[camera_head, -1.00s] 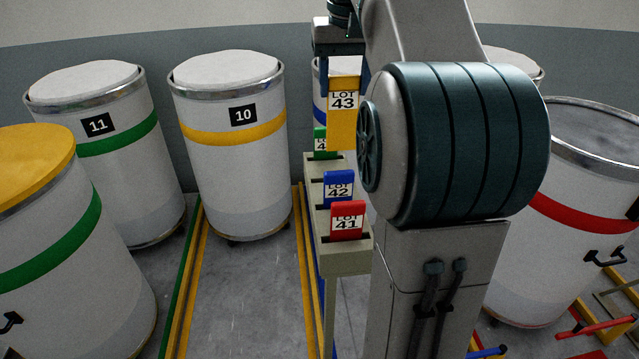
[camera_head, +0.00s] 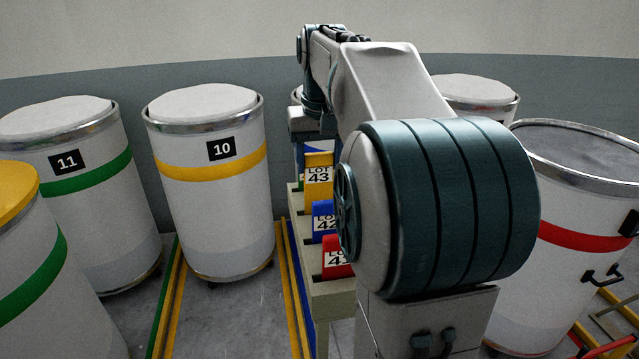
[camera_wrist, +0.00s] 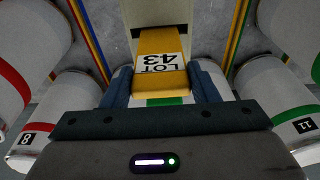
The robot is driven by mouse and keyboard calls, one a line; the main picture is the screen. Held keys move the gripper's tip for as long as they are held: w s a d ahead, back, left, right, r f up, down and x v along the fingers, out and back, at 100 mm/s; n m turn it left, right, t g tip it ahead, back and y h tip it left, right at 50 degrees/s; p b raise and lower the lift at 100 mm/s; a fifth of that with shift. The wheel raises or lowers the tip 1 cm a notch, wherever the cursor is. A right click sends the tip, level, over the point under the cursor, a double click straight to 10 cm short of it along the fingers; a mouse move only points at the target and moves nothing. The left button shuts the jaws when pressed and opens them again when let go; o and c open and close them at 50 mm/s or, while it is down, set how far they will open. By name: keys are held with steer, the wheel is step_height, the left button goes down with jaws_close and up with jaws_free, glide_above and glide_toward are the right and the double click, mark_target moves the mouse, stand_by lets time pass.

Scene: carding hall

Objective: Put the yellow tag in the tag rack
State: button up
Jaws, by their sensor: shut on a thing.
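The yellow tag (camera_head: 319,184), marked LOT 43, is upright over the tag rack (camera_head: 331,300), behind the blue tag (camera_head: 322,209) and the red tag (camera_head: 337,258) standing in it. My gripper (camera_wrist: 161,84) is shut on the yellow tag (camera_wrist: 161,65), with one finger on each side in the wrist view. The tag's lower edge is hidden in the head view, so I cannot tell whether it is in a slot. A green strip (camera_wrist: 165,101) shows beside the tag in the wrist view.
Drum 10 (camera_head: 210,205) and drum 11 (camera_head: 85,210) stand left of the rack. A red-striped drum (camera_head: 575,230) stands at right. Floor lines (camera_head: 292,285) run beside the rack, and the floor between them is clear. My arm hides the rack's right side.

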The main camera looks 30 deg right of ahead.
mark_target(319, 184)
steer(key=shift+f, duration=2.15)
steer(key=shift+f, duration=0.25)
steer(key=o, duration=1.2)
steer(key=shift+r, duration=0.1)
steer(key=shift+r, duration=0.1)
steer(key=r, duration=0.4)
steer(key=s+r, duration=0.1)
steer(key=r, duration=0.3)
steer(key=s+r, duration=0.1)
steer(key=r, duration=0.3)
steer(key=shift+a, duration=0.35)
steer(key=shift+s, duration=0.1)
